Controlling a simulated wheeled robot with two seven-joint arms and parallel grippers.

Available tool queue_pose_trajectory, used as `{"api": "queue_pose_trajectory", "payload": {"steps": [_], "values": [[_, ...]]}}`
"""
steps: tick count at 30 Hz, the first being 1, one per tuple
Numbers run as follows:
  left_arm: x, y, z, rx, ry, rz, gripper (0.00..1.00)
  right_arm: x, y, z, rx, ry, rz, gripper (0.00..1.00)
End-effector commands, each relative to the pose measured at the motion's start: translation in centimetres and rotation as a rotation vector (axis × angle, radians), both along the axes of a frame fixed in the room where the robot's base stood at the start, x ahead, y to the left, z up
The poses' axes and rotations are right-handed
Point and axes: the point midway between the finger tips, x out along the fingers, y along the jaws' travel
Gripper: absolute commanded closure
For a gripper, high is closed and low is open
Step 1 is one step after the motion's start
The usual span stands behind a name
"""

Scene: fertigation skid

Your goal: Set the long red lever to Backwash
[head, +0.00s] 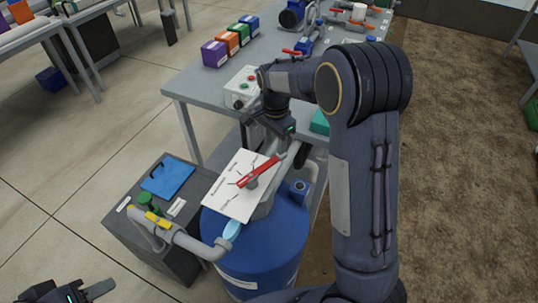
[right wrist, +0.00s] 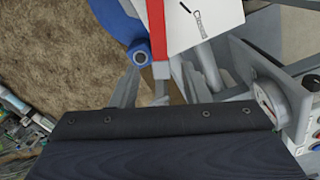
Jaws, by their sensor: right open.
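The long red lever (head: 259,171) lies across a white label plate (head: 228,187) above the blue tank. Its free end points to the upper right in the head view. The plate's lettering is too small to read surely, so I cannot tell which mark the lever is at. In the right wrist view the red lever (right wrist: 157,32) runs down from the top edge, its end close to my gripper. My right gripper (head: 268,138) is open, just beyond the lever's free end, and appears not to grip it. My left gripper (head: 72,292) is partly cut off at the bottom left, away from the lever.
A blue tank (head: 262,248) stands under the plate, with grey pipes beside it. A dark cabinet (head: 150,235) with a blue clipboard (head: 167,178) is to its left. A grey bench (head: 205,82) behind carries a control box (head: 241,90) and several coloured boxes.

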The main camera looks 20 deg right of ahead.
Motion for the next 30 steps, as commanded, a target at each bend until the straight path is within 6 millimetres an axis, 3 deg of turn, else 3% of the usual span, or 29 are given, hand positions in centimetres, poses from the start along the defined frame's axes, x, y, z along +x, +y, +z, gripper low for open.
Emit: {"api": "queue_pose_trajectory", "payload": {"steps": [9,21,30], "values": [[0.0,0.0,0.2,0.0,0.0,0.0,0.62,-0.1,0.0,-4.9,0.002,0.004,0.001,0.58],[0.0,0.0,0.2,0.0,0.0,0.0,0.62,-0.1,0.0,-5.9,0.002,0.001,0.002,0.58],[0.0,0.0,0.2,0.0,0.0,0.0,0.62,-0.1,0.0,-5.9,0.002,0.001,0.002,0.96]]}}
